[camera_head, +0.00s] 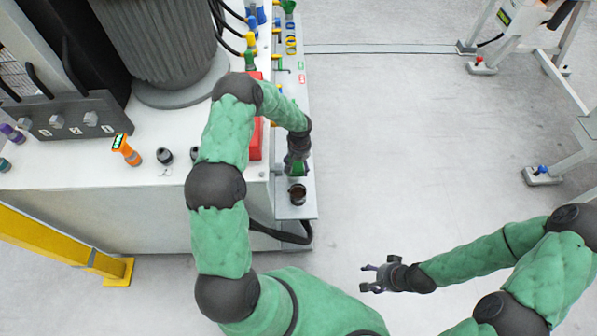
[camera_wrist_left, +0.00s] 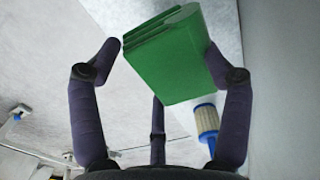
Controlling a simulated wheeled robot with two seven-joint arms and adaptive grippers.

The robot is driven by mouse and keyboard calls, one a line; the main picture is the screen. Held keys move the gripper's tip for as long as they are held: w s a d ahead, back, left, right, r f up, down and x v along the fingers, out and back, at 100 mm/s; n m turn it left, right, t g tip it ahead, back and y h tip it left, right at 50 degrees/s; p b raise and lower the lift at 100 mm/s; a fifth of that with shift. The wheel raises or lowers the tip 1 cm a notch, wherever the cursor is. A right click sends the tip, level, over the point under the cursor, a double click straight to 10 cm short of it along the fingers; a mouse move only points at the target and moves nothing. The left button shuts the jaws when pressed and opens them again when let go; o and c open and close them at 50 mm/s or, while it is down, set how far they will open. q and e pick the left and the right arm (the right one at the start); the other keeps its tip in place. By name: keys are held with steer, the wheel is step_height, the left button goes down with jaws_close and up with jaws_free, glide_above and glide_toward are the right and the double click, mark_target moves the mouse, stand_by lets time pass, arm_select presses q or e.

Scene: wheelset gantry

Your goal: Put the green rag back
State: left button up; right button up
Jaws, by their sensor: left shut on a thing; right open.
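The green rag (camera_wrist_left: 170,60) is a folded green block between the fingers of my left gripper (camera_wrist_left: 163,62) in the left wrist view. In the head view a small part of the rag (camera_head: 296,169) shows at the end of my left arm. There my left gripper (camera_head: 298,160) points down over the narrow grey ledge (camera_head: 308,204) on the right side of the white machine base. I cannot tell whether the rag touches the ledge. My right gripper (camera_head: 370,277) is open and empty over the floor at lower middle.
A dark round cup (camera_head: 297,192) stands on the ledge just in front of the left gripper. A red box (camera_head: 256,146) is beside my left arm. A blue and cream cylinder (camera_wrist_left: 207,120) shows below the rag. The floor (camera_head: 400,160) to the right is clear.

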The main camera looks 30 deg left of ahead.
mark_target(298, 170)
arm_select(q)
step_height(298, 170, down, 5)
steer(key=b, duration=0.2)
steer(key=shift+w+a+b, duration=0.1)
steer(key=shift+b, duration=0.2)
steer(key=shift+a+f, duration=0.1)
steer(key=shift+f, duration=0.1)
steer(key=o, duration=1.3)
steer(key=shift+r+p, duration=1.55)
steer(key=shift+r, duration=2.45)
